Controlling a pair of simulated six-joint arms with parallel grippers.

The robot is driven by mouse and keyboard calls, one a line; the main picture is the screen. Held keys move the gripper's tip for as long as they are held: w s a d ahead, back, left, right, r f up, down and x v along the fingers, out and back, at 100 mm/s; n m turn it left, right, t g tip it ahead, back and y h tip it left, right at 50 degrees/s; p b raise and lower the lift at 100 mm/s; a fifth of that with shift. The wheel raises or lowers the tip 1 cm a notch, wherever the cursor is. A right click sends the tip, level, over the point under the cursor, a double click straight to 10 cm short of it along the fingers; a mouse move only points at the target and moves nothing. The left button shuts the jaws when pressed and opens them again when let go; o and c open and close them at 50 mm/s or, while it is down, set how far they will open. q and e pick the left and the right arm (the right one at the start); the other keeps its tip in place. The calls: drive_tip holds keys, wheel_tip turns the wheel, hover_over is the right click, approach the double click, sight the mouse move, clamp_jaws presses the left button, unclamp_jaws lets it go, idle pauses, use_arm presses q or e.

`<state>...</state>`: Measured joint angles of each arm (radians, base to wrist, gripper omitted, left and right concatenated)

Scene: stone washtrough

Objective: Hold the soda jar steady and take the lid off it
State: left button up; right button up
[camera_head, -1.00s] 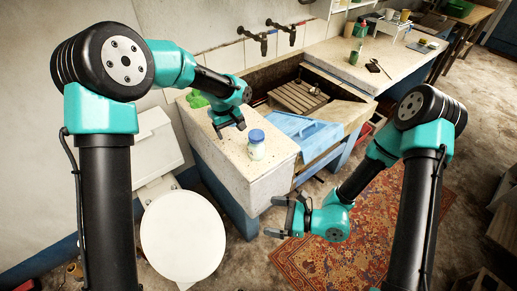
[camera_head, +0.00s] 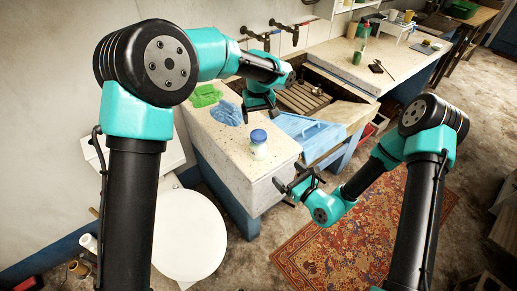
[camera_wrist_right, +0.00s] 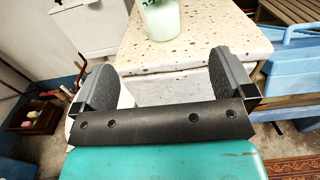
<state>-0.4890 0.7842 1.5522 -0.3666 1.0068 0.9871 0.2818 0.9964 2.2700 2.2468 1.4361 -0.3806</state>
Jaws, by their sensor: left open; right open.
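The soda jar (camera_head: 258,151) stands upright on the speckled stone top, near its right edge. It is pale and whitish-green with a blue lid (camera_head: 258,136) on top. My left gripper (camera_head: 262,116) is open and empty, just behind and above the jar, apart from it. My right gripper (camera_head: 287,182) is open and empty, in front of and to the right of the jar, by the stone top's near corner. In the right wrist view the jar's lower part (camera_wrist_right: 160,18) shows beyond the open fingers; its lid is out of frame.
The stone top (camera_head: 235,165) has green (camera_head: 205,96) and blue cloths (camera_head: 227,113) at its back left. A light blue board or cloth (camera_head: 305,130) lies over the trough, right of the jar. A white toilet (camera_head: 188,235) stands at left.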

sight(259, 146)
drive_tip(key=x, duration=1.6)
drive_tip(key=shift+w+a, duration=0.3)
drive_tip(key=shift+c, duration=0.4)
drive_tip(key=c, duration=1.6)
use_arm(q)
drive_tip(key=m, duration=0.5)
use_arm(e)
drive_tip(key=shift+r, duration=0.1)
use_arm(q)
drive_tip(key=m, duration=1.1)
drive_tip(key=shift+a+m, duration=0.1)
drive_tip(key=shift+m, duration=0.2)
drive_tip(key=m, duration=0.5)
drive_tip(key=shift+m, duration=0.4)
